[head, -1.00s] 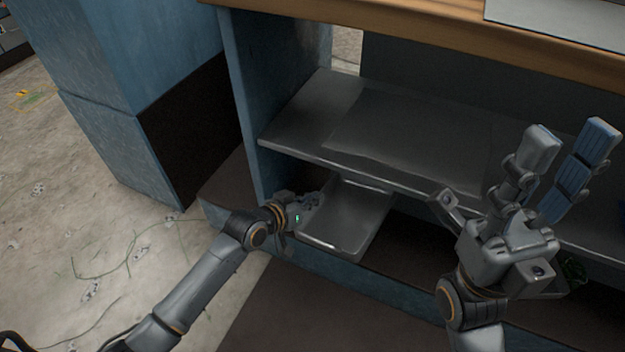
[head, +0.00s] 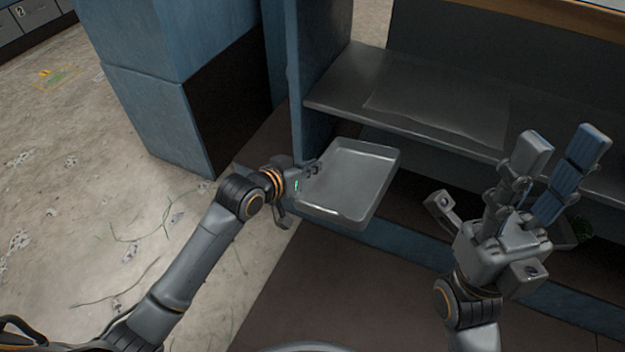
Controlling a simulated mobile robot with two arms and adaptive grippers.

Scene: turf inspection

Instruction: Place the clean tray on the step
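A shallow grey metal tray (head: 352,185) is in the head view, just in front of the shelf unit. My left gripper (head: 297,185) is at its left edge and appears shut on that edge; the fingers are partly hidden. The tray is held in the air, a little tilted, with nothing in it. My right gripper (head: 500,190) is open and empty at the right, its fingers spread and pointing up. A low blue-edged ledge (head: 408,246) with a dark top runs along the foot of the shelf unit; I cannot tell whether this is the step.
A grey metal shelf (head: 440,105) spans the unit above the ledge. A blue cabinet (head: 165,95) stands at the left. The dark floor (head: 330,290) in front is clear.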

